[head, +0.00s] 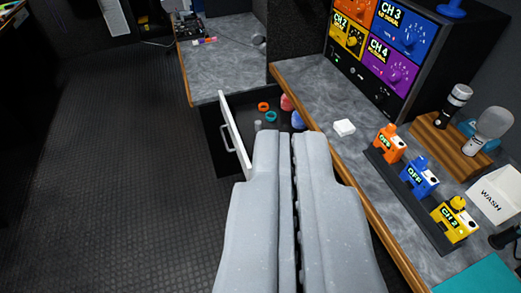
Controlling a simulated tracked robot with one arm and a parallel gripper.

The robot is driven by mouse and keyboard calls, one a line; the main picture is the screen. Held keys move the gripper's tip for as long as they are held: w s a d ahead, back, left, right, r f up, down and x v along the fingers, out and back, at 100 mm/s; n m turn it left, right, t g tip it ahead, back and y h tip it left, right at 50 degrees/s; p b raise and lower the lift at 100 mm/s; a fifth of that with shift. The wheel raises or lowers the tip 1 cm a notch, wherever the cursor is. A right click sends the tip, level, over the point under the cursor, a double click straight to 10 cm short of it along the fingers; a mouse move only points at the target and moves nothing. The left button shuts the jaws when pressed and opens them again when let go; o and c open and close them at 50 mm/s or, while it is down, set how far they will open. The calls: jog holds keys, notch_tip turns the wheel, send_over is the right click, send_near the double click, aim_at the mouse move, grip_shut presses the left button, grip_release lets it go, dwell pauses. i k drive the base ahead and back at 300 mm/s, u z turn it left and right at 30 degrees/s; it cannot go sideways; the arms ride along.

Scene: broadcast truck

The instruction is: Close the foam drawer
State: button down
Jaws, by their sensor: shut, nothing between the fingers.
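The foam drawer (237,133) stands open under the desk, ahead of my gripper. It has a white front panel with a light handle (228,140) on its left side and a dark inside. Orange and teal rings (271,117), a small grey piece and red and blue foam pieces (287,102) lie in it. My gripper (292,137) is shut and empty, pointing forward. In the picture its tips overlap the near part of the drawer. I cannot tell whether they touch it. The near end of the drawer is partly hidden by my gripper.
The grey worktop (325,106) with a wooden edge runs along the right. It bears a channel monitor (398,45), orange, blue and yellow units on a dark strip (412,198), bottles on a wooden stand and a WASH box (494,195). Dark floor (110,150) is clear on the left.

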aim_at(240, 112)
jog(key=z, duration=0.3)
jog(key=i, duration=1.65)
jog(key=u, duration=0.5)
